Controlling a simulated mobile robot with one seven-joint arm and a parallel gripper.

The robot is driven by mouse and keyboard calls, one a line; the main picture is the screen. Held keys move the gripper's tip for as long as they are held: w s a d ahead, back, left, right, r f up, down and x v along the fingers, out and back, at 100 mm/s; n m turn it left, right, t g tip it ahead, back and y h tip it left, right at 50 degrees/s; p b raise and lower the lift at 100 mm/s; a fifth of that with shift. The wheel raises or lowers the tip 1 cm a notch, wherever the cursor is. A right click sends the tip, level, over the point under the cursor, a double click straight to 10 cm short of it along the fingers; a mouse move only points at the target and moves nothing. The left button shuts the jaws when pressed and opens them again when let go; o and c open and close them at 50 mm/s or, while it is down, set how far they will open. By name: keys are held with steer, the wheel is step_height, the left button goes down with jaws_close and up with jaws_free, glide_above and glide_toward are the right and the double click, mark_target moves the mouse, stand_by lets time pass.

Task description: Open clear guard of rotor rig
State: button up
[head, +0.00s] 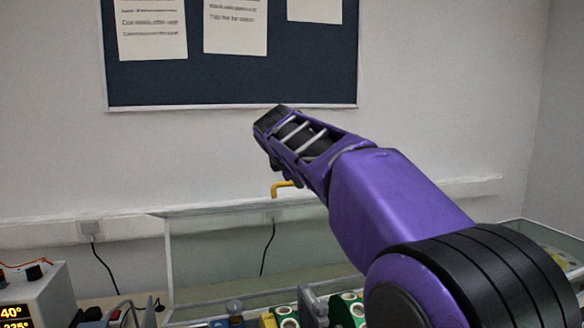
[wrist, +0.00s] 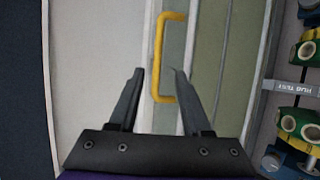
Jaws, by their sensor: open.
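The clear guard (head: 215,255) of the rotor rig is a large see-through box in the lower middle of the head view. A yellow handle (head: 282,187) stands at its upper edge, partly behind my arm. In the wrist view the yellow handle (wrist: 158,60) is a C-shaped bar on the guard's pale edge. My gripper (wrist: 155,72) is open and empty, its two fingers pointing at the handle. The handle's lower end shows between the fingertips; I cannot tell how far off it is. In the head view the fingers are hidden by my wrist.
Rig parts with green and yellow rings (wrist: 300,125) show at the right of the wrist view. A grey box with a lit display (head: 30,295) stands at the lower left of the head view. A dark notice board (head: 230,80) hangs on the wall behind.

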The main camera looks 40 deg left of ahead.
steer(key=v, duration=0.9)
steer(key=shift+b, duration=0.3)
steer(key=shift+w, duration=0.1)
